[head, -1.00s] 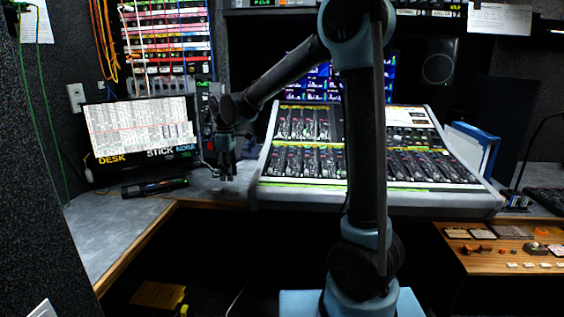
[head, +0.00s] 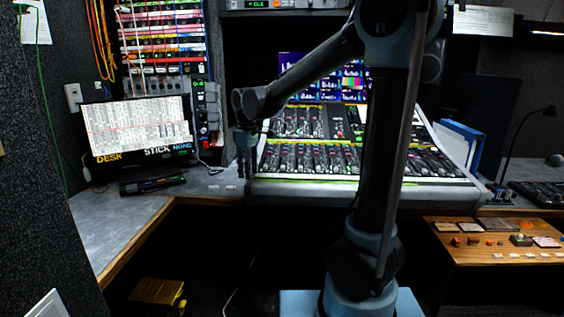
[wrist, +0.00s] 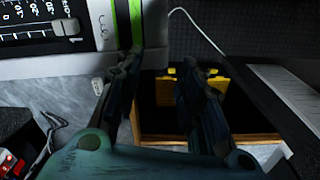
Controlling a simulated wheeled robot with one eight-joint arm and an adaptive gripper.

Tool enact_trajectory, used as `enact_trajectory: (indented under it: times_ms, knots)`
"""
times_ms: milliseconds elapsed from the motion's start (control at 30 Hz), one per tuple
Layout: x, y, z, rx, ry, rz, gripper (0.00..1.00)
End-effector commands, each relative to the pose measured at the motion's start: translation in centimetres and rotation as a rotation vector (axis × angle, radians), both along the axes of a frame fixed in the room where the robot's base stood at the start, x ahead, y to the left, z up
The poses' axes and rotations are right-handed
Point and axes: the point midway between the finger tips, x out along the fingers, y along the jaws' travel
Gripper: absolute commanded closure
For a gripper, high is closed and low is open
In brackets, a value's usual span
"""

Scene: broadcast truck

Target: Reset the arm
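My arm rises from my base in the head view, bends at the top and reaches left toward the desk. My gripper (head: 244,165) hangs pointing down at the left front corner of the mixing console (head: 330,188). In the wrist view my gripper (wrist: 165,78) has its two fingers apart, with nothing between them. The console (wrist: 95,68) shows at the upper left of the wrist view, close to the left finger. I cannot tell whether they touch.
A monitor (head: 140,125) and a dark device (head: 152,184) stand on the grey desk (head: 105,225) at left. A wooden panel (head: 480,254) with small knobs is at right. A yellow object (head: 158,291) lies low under the desk. Blue binders (head: 461,143) stand right of the console.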

Motion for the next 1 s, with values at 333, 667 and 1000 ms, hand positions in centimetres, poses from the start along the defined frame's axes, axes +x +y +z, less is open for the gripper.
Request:
enact_trajectory:
  times_ms: [333, 667, 1000]
  knots:
    - [-3.7, -11.3, 0.6, 0.026, -0.029, -0.298, 0.65]
    - [-8.9, -20.0, -1.0, 0.052, -0.059, -0.585, 0.65]
    - [-15.1, -26.4, -4.5, 0.081, -0.092, -0.878, 0.65]
